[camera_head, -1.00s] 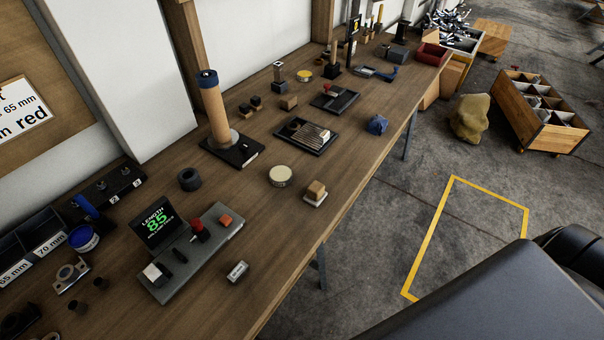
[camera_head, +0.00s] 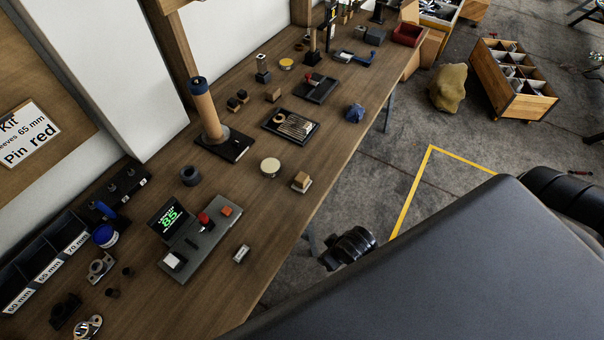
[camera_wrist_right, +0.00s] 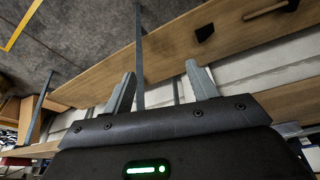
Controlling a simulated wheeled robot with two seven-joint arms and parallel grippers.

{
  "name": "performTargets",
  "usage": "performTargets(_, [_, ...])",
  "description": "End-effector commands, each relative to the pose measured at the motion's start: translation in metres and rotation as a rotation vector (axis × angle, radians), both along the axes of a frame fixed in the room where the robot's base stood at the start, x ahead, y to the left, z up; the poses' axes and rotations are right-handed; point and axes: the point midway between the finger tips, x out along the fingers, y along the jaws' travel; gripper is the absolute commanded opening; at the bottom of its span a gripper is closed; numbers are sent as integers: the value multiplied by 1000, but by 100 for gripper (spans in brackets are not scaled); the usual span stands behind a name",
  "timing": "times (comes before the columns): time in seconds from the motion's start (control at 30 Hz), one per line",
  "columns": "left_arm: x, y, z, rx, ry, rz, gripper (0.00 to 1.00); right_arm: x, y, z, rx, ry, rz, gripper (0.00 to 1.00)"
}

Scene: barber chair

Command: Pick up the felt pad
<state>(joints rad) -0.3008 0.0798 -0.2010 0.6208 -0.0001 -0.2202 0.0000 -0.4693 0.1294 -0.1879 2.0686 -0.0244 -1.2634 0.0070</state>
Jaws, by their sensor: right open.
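I cannot tell for sure which thing is the felt pad. In the head view, a flat pale pad (camera_head: 300,188) lies under a small wooden block (camera_head: 302,179) near the bench's front edge. A round cream disc (camera_head: 270,167) lies just behind and left of it. In the right wrist view my right gripper (camera_wrist_right: 161,85) is open, with nothing between its two grey fingers. In the head view a black jointed part (camera_head: 348,248), likely of my right arm, shows beyond the bench's front edge, apart from the pad. My left gripper is not in view.
The wooden bench (camera_head: 330,150) also bears a grey measuring device (camera_head: 205,240) reading 85, a small metal block (camera_head: 241,253), a black tray (camera_head: 290,126), a blue lump (camera_head: 355,113) and a post on a black base (camera_head: 225,146). A large dark surface (camera_head: 440,265) fills the lower right.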

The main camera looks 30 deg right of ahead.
Motion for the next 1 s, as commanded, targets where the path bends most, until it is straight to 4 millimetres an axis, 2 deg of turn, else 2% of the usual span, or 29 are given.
performTargets(0.03, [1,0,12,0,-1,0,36,6,3,30,3,-25,14,58])
performTargets(0.1, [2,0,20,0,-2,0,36,17,13,64,6,-67,54,58])
performTargets(0.2, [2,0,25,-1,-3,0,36,43,35,99,12,-155,152,58])
performTargets(0.3, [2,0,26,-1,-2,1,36,68,61,117,15,-240,264,58])
performTargets(0.57, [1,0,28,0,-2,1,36,124,135,149,21,-444,595,58])
performTargets(0.67, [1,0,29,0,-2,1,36,141,168,161,16,-524,769,58])
performTargets(0.8, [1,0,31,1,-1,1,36,158,208,170,-14,-609,1099,58])
performTargets(0.9, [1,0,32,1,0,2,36,164,215,164,-56,-599,1350,58])
performTargets(0.97, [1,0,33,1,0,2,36,169,207,157,-88,-560,1486,58])
performTargets(1.0, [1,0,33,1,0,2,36,173,196,152,-115,-520,1568,58])
